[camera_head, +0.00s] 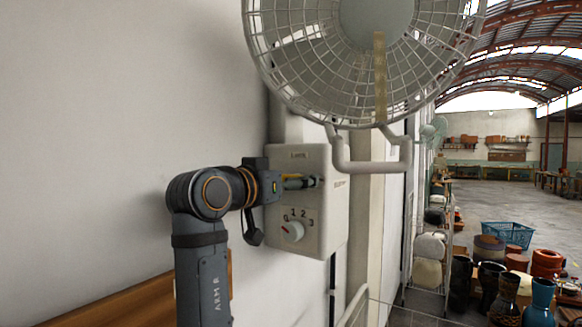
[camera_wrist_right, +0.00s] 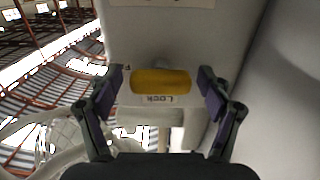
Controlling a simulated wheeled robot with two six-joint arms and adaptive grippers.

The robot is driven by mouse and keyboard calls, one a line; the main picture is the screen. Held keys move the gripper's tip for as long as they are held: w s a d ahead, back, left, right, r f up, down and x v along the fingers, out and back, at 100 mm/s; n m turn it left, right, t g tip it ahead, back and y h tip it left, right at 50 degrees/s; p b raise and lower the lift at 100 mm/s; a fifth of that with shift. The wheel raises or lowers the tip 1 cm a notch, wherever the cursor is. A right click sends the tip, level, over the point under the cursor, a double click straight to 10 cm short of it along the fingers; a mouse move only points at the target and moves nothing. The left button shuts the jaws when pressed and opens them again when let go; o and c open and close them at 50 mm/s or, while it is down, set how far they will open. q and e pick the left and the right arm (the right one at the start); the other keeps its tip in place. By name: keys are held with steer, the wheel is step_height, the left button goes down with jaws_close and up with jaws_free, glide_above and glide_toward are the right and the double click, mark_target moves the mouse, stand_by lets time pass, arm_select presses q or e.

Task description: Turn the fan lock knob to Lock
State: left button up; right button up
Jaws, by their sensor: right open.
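The yellow fan lock knob (camera_wrist_right: 160,81) lies lengthwise left to right in the right wrist view. A "LOCK" label (camera_wrist_right: 163,99) is just below it, and a partly hidden marking is at its upper left. My right gripper (camera_wrist_right: 161,83) is open, with one finger beyond each end of the knob and gaps to both. In the head view, my right gripper (camera_head: 297,183) is at the side of the white control box (camera_head: 310,235) and hides most of the knob. My left gripper is out of view.
The white fan cage (camera_head: 320,60) hangs above the box on a bent bracket (camera_head: 372,167). A numbered speed dial (camera_head: 292,231) is on the box below my right gripper. A wall is on the left. Pots and a blue basket (camera_head: 507,234) stand at the right.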

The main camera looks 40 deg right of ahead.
steer(key=shift+a, duration=0.1)
steer(key=shift+c, duration=0.9)
steer(key=c, duration=1)
